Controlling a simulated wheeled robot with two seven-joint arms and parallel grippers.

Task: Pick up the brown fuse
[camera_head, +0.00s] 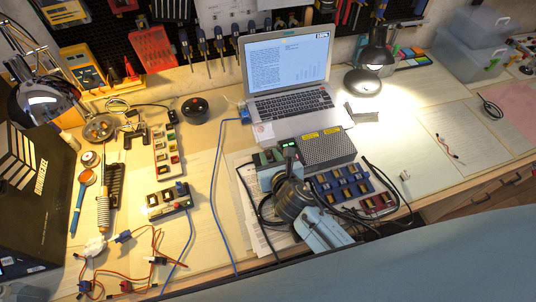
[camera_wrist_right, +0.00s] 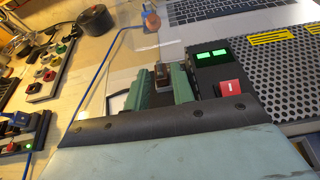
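My right gripper (camera_head: 269,157) is just left of the grey perforated power box in the head view. In the right wrist view, its two green fingers (camera_wrist_right: 162,88) stand close on either side of a small brown fuse (camera_wrist_right: 162,74). The gripper looks shut on the fuse, whose upper part shows between the fingertips; its lower part is hidden. In the head view the fuse is too small to make out clearly. My left gripper is not in view.
The perforated power box (camera_head: 324,149) is close beside the right gripper. A blue fuse tray (camera_head: 343,188) lies in front of it. Fuse boards (camera_head: 166,153) (camera_head: 167,200) lie to the left. A laptop (camera_head: 291,100) stands behind. A blue cable (camera_head: 216,182) runs across the table.

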